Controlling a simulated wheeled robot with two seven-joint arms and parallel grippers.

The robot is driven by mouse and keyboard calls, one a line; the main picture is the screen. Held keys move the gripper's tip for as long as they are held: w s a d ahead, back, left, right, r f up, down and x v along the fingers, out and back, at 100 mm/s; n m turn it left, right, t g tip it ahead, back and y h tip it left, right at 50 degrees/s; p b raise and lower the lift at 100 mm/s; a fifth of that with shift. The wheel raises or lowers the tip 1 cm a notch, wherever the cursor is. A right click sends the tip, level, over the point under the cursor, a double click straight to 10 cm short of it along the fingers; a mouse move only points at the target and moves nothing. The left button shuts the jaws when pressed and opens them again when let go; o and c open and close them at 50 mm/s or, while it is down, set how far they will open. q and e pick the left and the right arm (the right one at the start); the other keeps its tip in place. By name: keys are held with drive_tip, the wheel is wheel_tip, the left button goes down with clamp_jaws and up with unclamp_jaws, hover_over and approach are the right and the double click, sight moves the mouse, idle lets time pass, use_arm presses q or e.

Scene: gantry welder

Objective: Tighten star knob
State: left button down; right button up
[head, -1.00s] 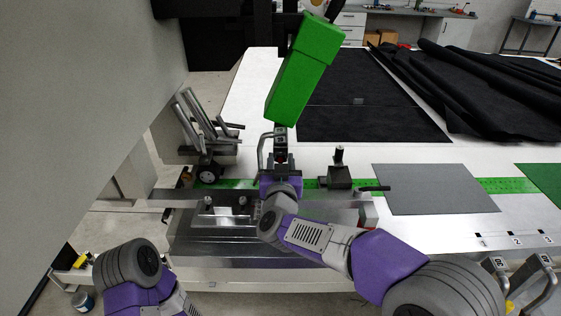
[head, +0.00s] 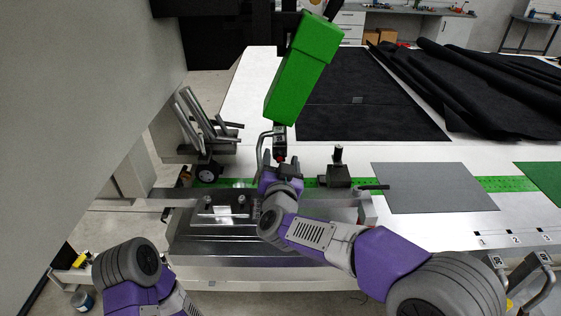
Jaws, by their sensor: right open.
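My right gripper (head: 272,164) is at the middle of the work table's front edge, just below the green welding head. It is small and partly hidden by its own wrist, and its jaws are open. A bent grey metal handle (head: 261,148) stands right beside it. I cannot clearly make out a star knob, nor whether the gripper touches one. A black block with a short upright post (head: 338,153) sits on the green scale, right of the gripper. My left arm shows only at the lower left, and its gripper is out of view.
The green welding head (head: 302,70) hangs above the gripper. A metal plate (head: 215,215) with small knobs lies in front. A grey sheet (head: 433,188) lies at right; black fabric (head: 370,95) covers the table behind. A grey machine wall closes the left side.

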drive_tip(key=s+p, duration=0.1)
drive_tip(key=s, duration=0.5)
drive_tip(key=shift+s, duration=0.8)
